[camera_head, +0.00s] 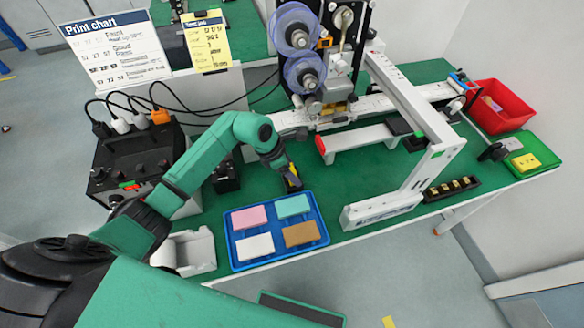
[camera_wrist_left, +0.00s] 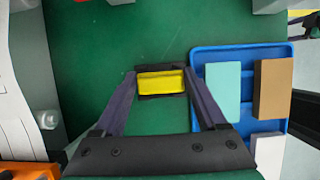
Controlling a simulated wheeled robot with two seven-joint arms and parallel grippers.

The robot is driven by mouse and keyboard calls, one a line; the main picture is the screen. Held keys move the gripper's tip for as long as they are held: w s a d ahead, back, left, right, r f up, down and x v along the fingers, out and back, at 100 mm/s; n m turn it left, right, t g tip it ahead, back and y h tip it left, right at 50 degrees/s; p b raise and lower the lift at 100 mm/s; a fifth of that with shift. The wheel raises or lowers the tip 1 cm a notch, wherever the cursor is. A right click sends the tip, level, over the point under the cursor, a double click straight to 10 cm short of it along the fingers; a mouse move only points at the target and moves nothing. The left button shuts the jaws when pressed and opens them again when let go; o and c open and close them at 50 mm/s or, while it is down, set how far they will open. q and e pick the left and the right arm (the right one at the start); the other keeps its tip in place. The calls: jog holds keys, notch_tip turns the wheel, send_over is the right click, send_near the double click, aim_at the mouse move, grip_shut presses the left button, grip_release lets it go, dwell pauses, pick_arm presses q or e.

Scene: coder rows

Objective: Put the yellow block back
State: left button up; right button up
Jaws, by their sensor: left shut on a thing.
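My left gripper (camera_head: 291,184) is shut on the yellow block (camera_wrist_left: 161,82), just beyond the far edge of the blue tray (camera_head: 229,241). The block sits between the fingertips in the left wrist view; in the head view only a small yellow part shows. I cannot tell whether it touches the green table. The tray (camera_wrist_left: 196,62) holds a pink block (camera_head: 249,217), a teal block (camera_head: 292,206), a white block (camera_head: 254,247) and a brown block (camera_head: 301,234). In the left wrist view the tray lies to the right of the gripper. My right gripper is not in view.
A black control box (camera_head: 132,165) with cables and an open white box (camera_head: 189,251) stand left of the tray. A white-framed machine (camera_head: 400,100) stands behind and right. A red bin (camera_head: 497,106) and a green tray (camera_head: 541,150) with a yellow piece are far right.

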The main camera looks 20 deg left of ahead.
pick_arm(q)
jog(key=o, duration=1.3)
jog(key=shift+r, duration=0.2)
jog(key=shift+a+r, duration=0.2)
jog(key=shift+r, duration=0.15)
jog(key=b+v, duration=0.2)
jog(key=v, duration=0.9)
jog(key=shift+s, duration=0.1)
